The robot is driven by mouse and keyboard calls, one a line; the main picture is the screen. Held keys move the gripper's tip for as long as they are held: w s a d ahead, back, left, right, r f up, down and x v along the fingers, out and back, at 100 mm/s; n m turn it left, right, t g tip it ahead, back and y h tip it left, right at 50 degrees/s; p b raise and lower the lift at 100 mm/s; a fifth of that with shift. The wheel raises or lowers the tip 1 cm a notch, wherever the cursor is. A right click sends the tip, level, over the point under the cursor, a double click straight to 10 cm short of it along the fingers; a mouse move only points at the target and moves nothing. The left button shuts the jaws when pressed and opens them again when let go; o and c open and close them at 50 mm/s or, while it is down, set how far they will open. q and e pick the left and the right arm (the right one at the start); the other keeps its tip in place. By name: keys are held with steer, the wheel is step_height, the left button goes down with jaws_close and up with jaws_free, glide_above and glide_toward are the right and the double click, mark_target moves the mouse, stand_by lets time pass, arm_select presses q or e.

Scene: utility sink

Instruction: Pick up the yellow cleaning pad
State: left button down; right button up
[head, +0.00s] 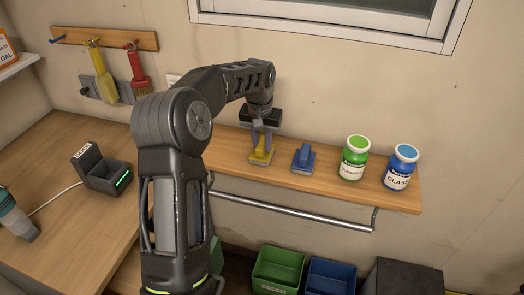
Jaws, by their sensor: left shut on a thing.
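The yellow cleaning pad (260,157) is on the wooden wall shelf (330,184), left of a similar blue pad (303,158). My left gripper (262,143) points down from above and is shut on the upper part of the yellow pad. The pad's base looks to be at the shelf surface; I cannot tell if it touches. My right gripper is not in view.
A green-lidded jar (354,158) and a blue-lidded jar (400,167) stand at the shelf's right. A metal rail (300,216) runs below. Green (278,270) and blue (331,277) bins sit underneath. A black charger (102,170) stands on the left worktop.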

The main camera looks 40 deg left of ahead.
mark_target(262, 142)
arm_select(q)
step_height(262, 142, up, 10)
steer(key=shift+b, duration=0.65)
stand_by(0.5)
